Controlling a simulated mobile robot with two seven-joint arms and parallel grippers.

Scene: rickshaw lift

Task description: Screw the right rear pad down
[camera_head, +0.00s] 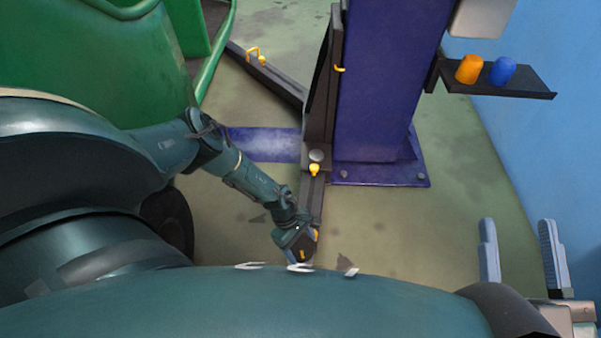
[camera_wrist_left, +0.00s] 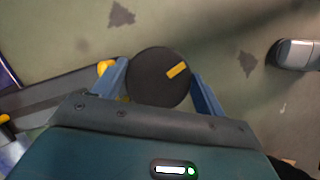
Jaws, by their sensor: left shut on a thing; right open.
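The pad is a round black disc (camera_wrist_left: 150,78) with a yellow mark on top, in the left wrist view. It sits at the end of a dark lift arm (camera_wrist_left: 50,92), beside a yellow part. My left gripper (camera_wrist_left: 160,84) is shut on the pad, one blue finger on each side of its rim. In the head view my left gripper (camera_head: 299,246) is at the near end of the lift arm (camera_head: 311,200) and hides the pad. My right gripper (camera_head: 520,250) is open and empty at the lower right, well apart from the arm.
The purple lift column (camera_head: 385,90) stands behind, on a bolted base plate. A second dark arm (camera_head: 270,78) with a yellow handle reaches toward the green vehicle (camera_head: 100,60). A shelf (camera_head: 520,82) at right holds an orange cup (camera_head: 469,69) and a blue cup (camera_head: 502,71). Floor between grippers is clear.

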